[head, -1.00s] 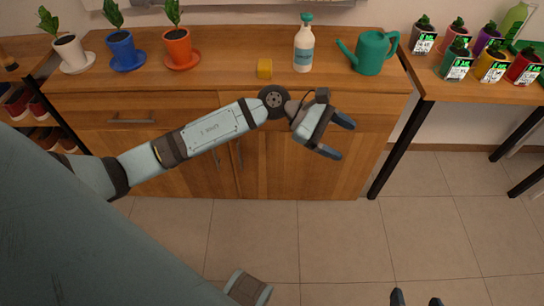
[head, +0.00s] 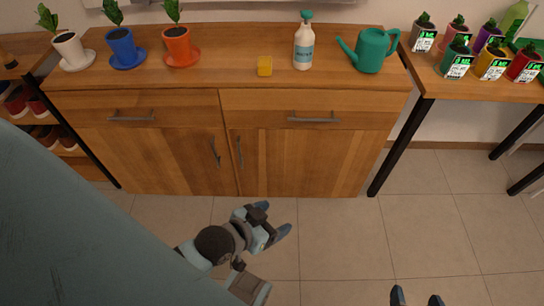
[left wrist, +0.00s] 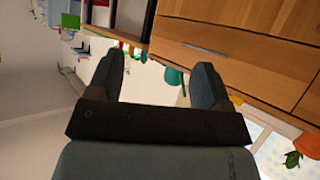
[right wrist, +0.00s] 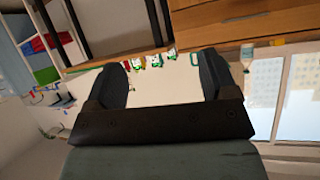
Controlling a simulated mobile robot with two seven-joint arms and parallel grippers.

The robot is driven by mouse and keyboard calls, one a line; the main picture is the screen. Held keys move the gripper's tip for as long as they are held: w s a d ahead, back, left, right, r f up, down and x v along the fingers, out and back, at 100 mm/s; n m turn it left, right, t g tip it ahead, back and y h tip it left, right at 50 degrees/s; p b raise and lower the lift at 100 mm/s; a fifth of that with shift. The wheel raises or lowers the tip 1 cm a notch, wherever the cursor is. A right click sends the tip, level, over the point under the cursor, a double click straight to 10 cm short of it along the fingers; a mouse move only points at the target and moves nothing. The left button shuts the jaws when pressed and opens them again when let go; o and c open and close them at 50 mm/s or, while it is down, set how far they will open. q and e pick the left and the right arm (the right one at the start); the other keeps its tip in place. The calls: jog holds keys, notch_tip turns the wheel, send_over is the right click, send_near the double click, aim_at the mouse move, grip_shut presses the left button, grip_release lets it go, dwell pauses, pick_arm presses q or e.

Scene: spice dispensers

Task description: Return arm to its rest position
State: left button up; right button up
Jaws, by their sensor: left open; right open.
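My left gripper (head: 274,220) is low in front of the wooden cabinet (head: 180,155), over the tiled floor in the head view. In the left wrist view its two fingers (left wrist: 158,72) stand apart with nothing held between them. My right gripper (head: 416,298) shows only its fingertips at the bottom edge of the head view. In the right wrist view its fingers (right wrist: 163,72) are also apart and empty. Both grippers are clear of the furniture. Most of my right arm is out of the head view.
The cabinet top holds several potted plants, a yellow block (head: 265,66), a spray bottle (head: 304,45) and a green watering can (head: 371,50). A side table (head: 450,88) at right holds several labelled pots. The tiled floor (head: 340,240) in front is open.

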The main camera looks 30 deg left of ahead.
pick_arm(q)
notch_tip(320, 180, up, 17)
jog(key=s+a+p, duration=0.1)
jog(key=a+p, duration=0.1)
jog(key=p, duration=2.5)
jog(key=shift+s+a+g+y, duration=0.2)
jog(key=shift+g+y, duration=0.1)
jog(key=shift+y, duration=0.1)
pick_arm(e)
notch_tip(320, 180, up, 17)
jog(key=s+d, duration=0.1)
jog(key=d, duration=0.1)
jog(key=shift+s+d+g+h, duration=0.2)
jog(key=shift+s+g+h, duration=0.05)
jog(key=shift+g+h, duration=0.15)
pick_arm(q)
jog(key=shift+r, duration=0.1)
pick_arm(e)
jog(key=shift+r, duration=0.1)
